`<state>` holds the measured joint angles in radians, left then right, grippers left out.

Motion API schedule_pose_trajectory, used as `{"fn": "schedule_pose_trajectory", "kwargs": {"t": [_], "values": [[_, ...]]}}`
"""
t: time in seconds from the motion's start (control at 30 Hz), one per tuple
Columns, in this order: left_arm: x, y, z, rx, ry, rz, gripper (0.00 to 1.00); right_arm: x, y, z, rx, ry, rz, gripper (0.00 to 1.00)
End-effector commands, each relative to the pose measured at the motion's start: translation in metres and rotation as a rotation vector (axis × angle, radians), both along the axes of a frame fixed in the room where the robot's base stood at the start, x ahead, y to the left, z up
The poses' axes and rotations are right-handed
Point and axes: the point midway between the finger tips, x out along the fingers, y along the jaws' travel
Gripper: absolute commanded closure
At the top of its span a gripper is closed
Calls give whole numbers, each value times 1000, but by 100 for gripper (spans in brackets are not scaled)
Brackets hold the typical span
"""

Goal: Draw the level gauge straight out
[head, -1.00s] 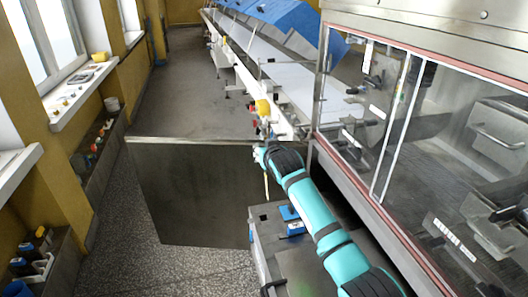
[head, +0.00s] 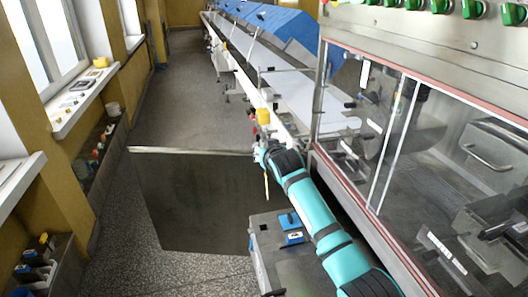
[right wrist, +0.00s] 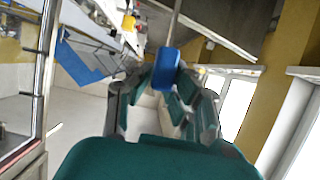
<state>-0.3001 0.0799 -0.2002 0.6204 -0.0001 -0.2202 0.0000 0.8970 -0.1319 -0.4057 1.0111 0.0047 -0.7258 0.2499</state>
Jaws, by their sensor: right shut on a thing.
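My right gripper (head: 262,156) is at the end of the teal arm, over the near edge of the conveyor line. In the right wrist view, my right gripper (right wrist: 158,84) is shut on the blue end of the level gauge (right wrist: 166,66). A thin rod runs on from that blue end, away from the gripper. In the head view the level gauge (head: 266,186) shows as a thin pale rod hanging below the gripper, near the grey tank (head: 262,262). The gripper hides its upper end. I cannot tell whether its tip is clear of the tank. My left gripper is not in view.
A blue block (head: 291,222) sits on the tank top. The glazed machine (head: 400,190) stands close on the right of my arm. A large dark panel (head: 195,200) stands to the left. A yellow-capped part (head: 263,116) is just beyond the gripper.

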Motion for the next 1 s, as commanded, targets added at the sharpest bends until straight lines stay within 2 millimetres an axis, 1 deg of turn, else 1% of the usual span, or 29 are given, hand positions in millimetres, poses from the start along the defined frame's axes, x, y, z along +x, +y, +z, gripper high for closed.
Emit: {"fn": "schedule_pose_trajectory", "kwargs": {"t": [0.03,1.0], "values": [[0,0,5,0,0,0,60,0,0,6,0,-1,0,100],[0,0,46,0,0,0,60,0,0,54,2,-2,1,100]]}}
